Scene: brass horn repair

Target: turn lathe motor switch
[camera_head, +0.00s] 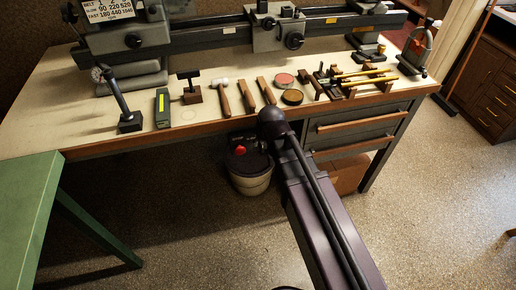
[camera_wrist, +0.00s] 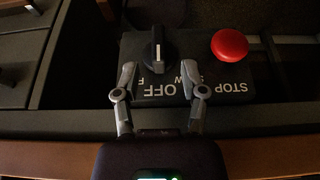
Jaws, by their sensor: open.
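In the wrist view, the lathe motor switch is a black rotary knob (camera_wrist: 154,50) with a pale line, on a dark control box (camera_wrist: 222,75). The line runs up and down in the picture, with the white word OFF below it. Other white lettering near the knob is partly hidden by the fingers. My gripper (camera_wrist: 157,75) is open and empty, one finger on each side of the knob's lower part. I cannot tell whether the fingers touch it. In the head view the gripper and knob are hard to make out below the bench edge.
A red STOP button (camera_wrist: 229,44) sits right of the knob. The bench (camera_head: 90,105) bears the lathe (camera_head: 220,33), hammers and small tools. A bucket (camera_head: 250,183) stands under it. Drawers (camera_head: 362,125) are to the right, a green table (camera_head: 28,190) to the left.

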